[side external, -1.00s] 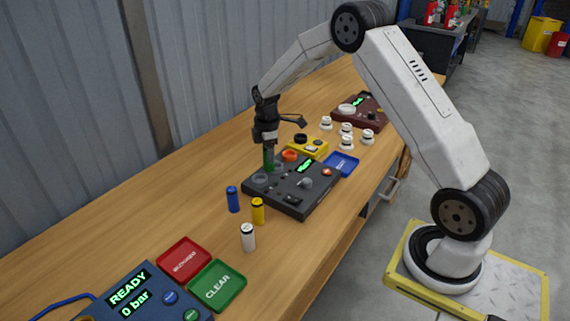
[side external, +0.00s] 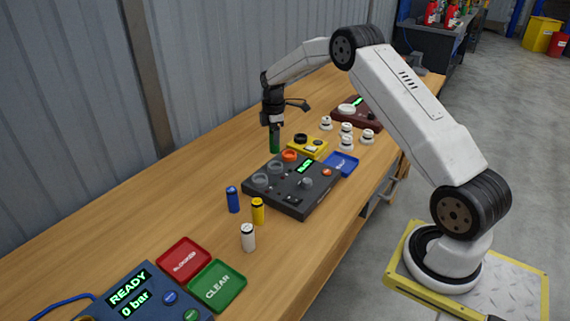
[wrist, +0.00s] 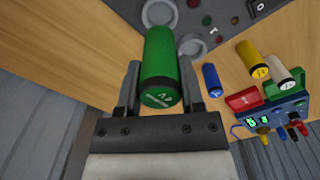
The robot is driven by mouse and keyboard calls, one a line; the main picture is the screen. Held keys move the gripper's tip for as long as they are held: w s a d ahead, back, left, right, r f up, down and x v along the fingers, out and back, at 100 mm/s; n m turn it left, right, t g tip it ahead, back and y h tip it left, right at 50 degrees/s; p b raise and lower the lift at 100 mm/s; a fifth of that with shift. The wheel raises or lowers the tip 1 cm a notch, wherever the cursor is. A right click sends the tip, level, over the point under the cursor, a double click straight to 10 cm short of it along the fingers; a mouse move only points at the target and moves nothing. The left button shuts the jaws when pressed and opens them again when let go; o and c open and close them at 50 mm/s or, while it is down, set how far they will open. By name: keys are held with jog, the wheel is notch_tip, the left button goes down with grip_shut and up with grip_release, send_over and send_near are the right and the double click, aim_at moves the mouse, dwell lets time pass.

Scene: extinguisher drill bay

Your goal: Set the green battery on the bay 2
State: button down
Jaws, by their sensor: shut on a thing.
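My gripper (side external: 273,122) is shut on the green battery (side external: 274,141), which hangs upright. In the wrist view the green battery (wrist: 160,62) sits between the two fingers of my gripper (wrist: 160,88). In the side view the battery shows just beyond the back edge of the dark grey panel (side external: 290,202), apparently above it. The panel has two grey ring bays, a front one (side external: 260,181) and a middle one (side external: 274,167), and an orange ring (side external: 289,155). Both grey rings look empty. I cannot read which bay is 2.
A blue battery (side external: 233,200), a yellow battery (side external: 258,212) and a white battery (side external: 248,238) stand left of the panel. A yellow box (side external: 308,146), a blue tray (side external: 343,164) and several white knobbed pieces (side external: 346,142) lie beyond. Red (side external: 184,258) and green (side external: 217,285) trays are in front.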

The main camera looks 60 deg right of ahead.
aim_at(275, 152)
jog(key=shift+f, duration=2.8)
jog(key=shift+f, duration=0.65)
jog(key=c, duration=0.5)
grip_release()
jog(key=shift+r, duration=0.1)
jog(key=shift+r, duration=5.4)
jog(key=shift+a, duration=0.1)
